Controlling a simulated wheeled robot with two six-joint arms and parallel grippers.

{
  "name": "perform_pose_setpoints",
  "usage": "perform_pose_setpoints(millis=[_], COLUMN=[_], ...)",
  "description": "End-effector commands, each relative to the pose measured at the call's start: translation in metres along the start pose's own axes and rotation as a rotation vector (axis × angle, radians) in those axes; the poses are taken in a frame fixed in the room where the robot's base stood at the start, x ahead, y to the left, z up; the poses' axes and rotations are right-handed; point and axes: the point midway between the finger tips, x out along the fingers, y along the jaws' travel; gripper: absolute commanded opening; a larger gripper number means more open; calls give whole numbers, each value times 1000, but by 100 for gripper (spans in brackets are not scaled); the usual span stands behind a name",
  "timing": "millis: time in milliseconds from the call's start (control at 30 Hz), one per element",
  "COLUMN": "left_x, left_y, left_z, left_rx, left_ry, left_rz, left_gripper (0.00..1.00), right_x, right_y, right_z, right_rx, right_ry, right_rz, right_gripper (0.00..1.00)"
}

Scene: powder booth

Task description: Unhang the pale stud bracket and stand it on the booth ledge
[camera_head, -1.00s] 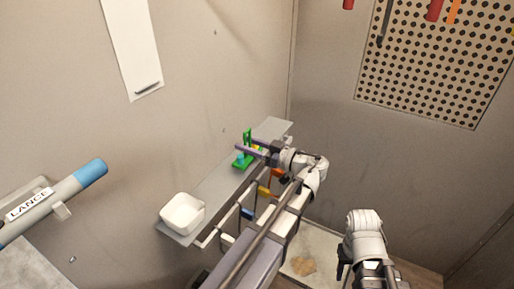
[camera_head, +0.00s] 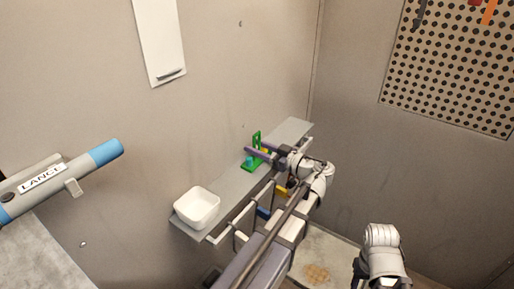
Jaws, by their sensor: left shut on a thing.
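A green bracket (camera_head: 256,139) with an upright plate, a flat foot and a light blue stud (camera_head: 249,160) is on the grey booth ledge (camera_head: 237,182). It looks upright, its foot at the ledge surface; whether it bears its full weight there I cannot tell. My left gripper (camera_head: 258,153) reaches in from the right, its purple fingers shut on the bracket and hiding part of it. A small yellow part shows between the fingers. My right gripper (camera_head: 359,271) is low at the bottom right, away from the ledge; its jaws are too unclear to read.
A white bin (camera_head: 197,208) stands at the ledge's near end. Below the ledge front runs a rail with coloured pieces, a yellow one (camera_head: 282,191) and a blue one (camera_head: 263,212) among them. The ledge's far end is clear. A lance (camera_head: 60,182) is at left.

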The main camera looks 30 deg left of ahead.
Motion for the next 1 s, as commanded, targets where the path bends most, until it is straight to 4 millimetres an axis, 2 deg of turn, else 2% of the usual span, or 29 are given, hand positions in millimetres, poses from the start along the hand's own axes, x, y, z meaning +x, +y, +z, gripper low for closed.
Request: perform_pose_setpoints(millis=[333, 367, 633, 667, 867, 1000], left_x=[0, 0, 0, 0, 0, -8], left_y=[0, 0, 0, 0, 0, 0], left_z=[-1, -1, 0, 0, 0, 0], left_rx=[0, 0, 0, 0, 0, 0], left_ry=[1, 1, 1, 1, -1, -1], left_rz=[0, 0, 0, 0, 0, 2], left_gripper=[0, 47, 77, 80, 80, 80], right_x=[0, 0, 0, 0, 0, 0], right_y=[0, 0, 0, 0, 0, 0], right_z=[0, 0, 0, 0, 0, 0], right_rx=[0, 0, 0, 0, 0, 0], right_ry=[0, 0, 0, 0, 0, 0], right_rz=[0, 0, 0, 0, 0, 0], right_gripper=[50, 50, 50, 50, 50, 50])
